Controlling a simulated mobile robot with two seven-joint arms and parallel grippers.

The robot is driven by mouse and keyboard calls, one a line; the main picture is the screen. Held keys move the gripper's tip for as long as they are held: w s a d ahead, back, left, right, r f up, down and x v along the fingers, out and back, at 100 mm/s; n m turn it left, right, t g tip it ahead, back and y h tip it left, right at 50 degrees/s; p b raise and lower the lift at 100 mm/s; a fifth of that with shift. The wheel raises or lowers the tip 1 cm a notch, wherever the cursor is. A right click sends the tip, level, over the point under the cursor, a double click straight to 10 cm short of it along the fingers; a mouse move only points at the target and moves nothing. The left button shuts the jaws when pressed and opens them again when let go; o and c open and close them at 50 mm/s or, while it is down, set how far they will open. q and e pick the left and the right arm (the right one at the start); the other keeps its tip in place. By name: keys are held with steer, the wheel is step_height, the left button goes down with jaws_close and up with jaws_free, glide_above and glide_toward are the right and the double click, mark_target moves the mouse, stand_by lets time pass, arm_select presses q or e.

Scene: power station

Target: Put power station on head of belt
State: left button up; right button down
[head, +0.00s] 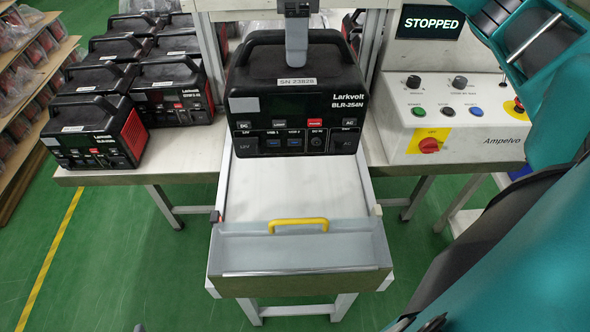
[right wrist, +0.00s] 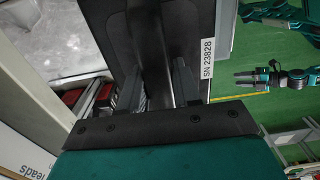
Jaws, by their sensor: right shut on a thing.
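In the right wrist view the gripper's dark fingers (right wrist: 163,92) lie on both sides of the handle, beside the white label "SN 23828". My left gripper (right wrist: 246,81) is out over the green floor, its fingers apart and empty; the head view does not show it clearly.
Several similar power stations (head: 92,130) crowd the table at the left. A control box (head: 455,130) with a red knob stands at the right under a "STOPPED" display (head: 431,22). A clear guard with a yellow handle (head: 298,224) spans the belt's near end. A frame post (head: 212,60) rises beside the power station.

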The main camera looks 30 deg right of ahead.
steer(key=shift+w+d+r, duration=0.1)
steer(key=shift+w+r, duration=0.05)
steer(key=shift+r, duration=0.05)
steer(key=shift+f, duration=0.7)
step_height(320, 180, down, 18)
steer(key=shift+f, duration=0.35)
stand_by(0.4)
steer(key=c, duration=0.8)
jaws_free()
steer(key=shift+f, duration=0.2)
step_height(320, 180, up, 12)
steer(key=shift+r, duration=0.15)
steer(key=shift+s, duration=0.2)
